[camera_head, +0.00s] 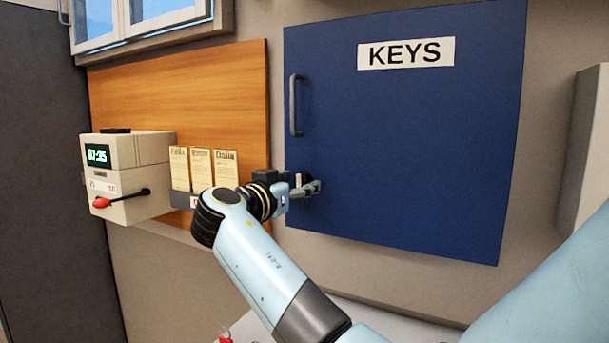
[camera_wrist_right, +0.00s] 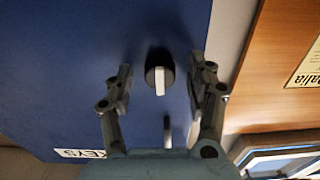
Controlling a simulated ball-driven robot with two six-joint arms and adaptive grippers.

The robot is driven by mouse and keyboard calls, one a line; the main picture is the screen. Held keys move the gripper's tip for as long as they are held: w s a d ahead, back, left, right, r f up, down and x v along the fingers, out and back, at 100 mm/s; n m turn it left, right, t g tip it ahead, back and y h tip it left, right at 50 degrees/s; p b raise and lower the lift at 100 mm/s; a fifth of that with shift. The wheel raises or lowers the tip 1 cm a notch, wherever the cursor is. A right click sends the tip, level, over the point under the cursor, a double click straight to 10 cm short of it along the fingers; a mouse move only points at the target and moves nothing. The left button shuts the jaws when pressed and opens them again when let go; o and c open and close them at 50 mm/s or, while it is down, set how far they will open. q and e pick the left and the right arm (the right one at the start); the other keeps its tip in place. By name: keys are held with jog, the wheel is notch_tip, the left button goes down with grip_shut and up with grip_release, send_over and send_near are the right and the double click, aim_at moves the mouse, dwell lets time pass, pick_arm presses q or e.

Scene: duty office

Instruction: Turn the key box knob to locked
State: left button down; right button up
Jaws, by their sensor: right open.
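The key box (camera_head: 400,130) is a blue wall cabinet with a KEYS label (camera_head: 406,53) and a grey bar handle (camera_head: 296,104). Its knob (camera_wrist_right: 160,72) is a round black disc with a pale bar, which runs up and down in the right wrist view. In the head view the knob (camera_head: 299,180) is partly hidden by my right gripper (camera_head: 311,187) at the door's lower left. In the right wrist view the fingers are open, one on each side of the knob, with visible gaps. My left gripper is out of view.
Left of the cabinet is a wooden board (camera_head: 180,105) with several cards (camera_head: 201,169) in a rack. A beige time clock (camera_head: 133,175) with a red-tipped lever stands farther left. The door handle (camera_wrist_right: 167,131) lies between the fingers' bases in the right wrist view.

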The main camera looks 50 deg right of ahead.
jog(key=shift+w+d, duration=0.1)
jog(key=shift+d, duration=0.1)
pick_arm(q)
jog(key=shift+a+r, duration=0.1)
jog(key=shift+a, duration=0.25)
pick_arm(e)
jog(key=shift+a, duration=0.1)
jog(key=c, duration=1.1)
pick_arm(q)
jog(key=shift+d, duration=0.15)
pick_arm(e)
jog(key=shift+c, duration=0.2)
